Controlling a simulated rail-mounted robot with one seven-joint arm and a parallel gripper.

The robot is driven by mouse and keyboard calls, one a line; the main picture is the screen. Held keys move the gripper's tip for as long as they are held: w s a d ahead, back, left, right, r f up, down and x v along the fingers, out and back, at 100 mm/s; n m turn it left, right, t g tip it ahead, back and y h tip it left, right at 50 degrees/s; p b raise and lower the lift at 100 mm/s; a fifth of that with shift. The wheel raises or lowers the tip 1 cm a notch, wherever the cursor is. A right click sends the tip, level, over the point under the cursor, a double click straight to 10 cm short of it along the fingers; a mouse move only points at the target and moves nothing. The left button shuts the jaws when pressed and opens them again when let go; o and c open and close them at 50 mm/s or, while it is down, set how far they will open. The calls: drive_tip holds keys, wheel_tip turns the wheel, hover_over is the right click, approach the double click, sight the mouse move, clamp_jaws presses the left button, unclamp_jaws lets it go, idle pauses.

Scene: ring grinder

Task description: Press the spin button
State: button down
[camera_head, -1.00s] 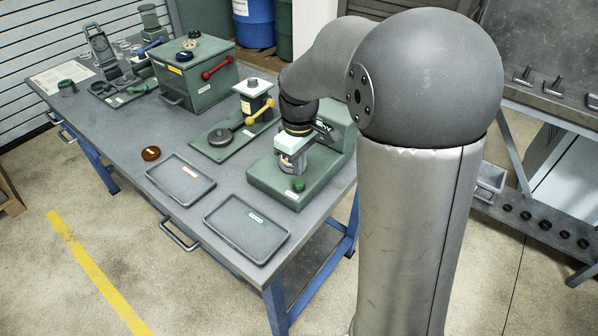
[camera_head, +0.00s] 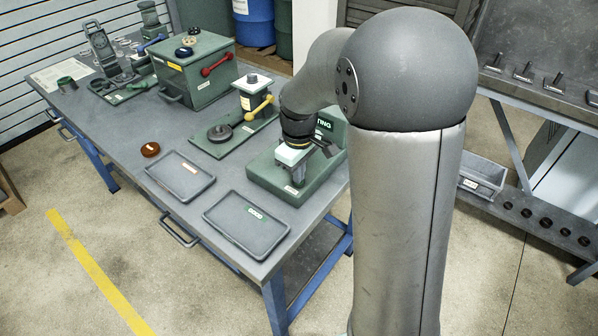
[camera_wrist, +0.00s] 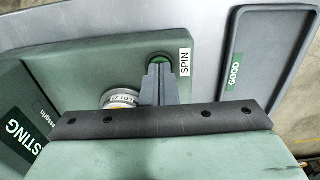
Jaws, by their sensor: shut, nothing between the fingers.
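In the head view my gripper (camera_head: 298,183) points down over the front of the testing station (camera_head: 318,190) and hides the button. A pale round part with a printed label (camera_wrist: 121,97) stands just left of the fingers, partly hidden by my gripper.
The GOOD tray (camera_head: 247,222) lies beside the station, with another tray (camera_head: 180,178) to its left. A brown ring (camera_head: 150,149) lies behind that tray. A station with a yellow handle (camera_head: 259,108) and a green box with a red handle (camera_head: 216,65) stand farther back.

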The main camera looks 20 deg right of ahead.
drive_tip(key=shift+s+f, duration=0.25)
drive_tip(key=shift+f, duration=0.4)
drive_tip(key=shift+r, duration=0.1)
wheel_tip(320, 180, up, 15)
drive_tip(key=p, duration=0.2)
drive_tip(key=shift+w, duration=0.25)
drive_tip(key=s+f+m, duration=0.3)
drive_tip(key=s+f, duration=0.1)
drive_tip(key=s, duration=0.7)
drive_tip(key=s+f+m, duration=0.4)
drive_tip(key=s, duration=0.6)
drive_tip(key=shift+s+a, duration=0.15)
drive_tip(key=shift+s, duration=0.25)
idle(3.6)
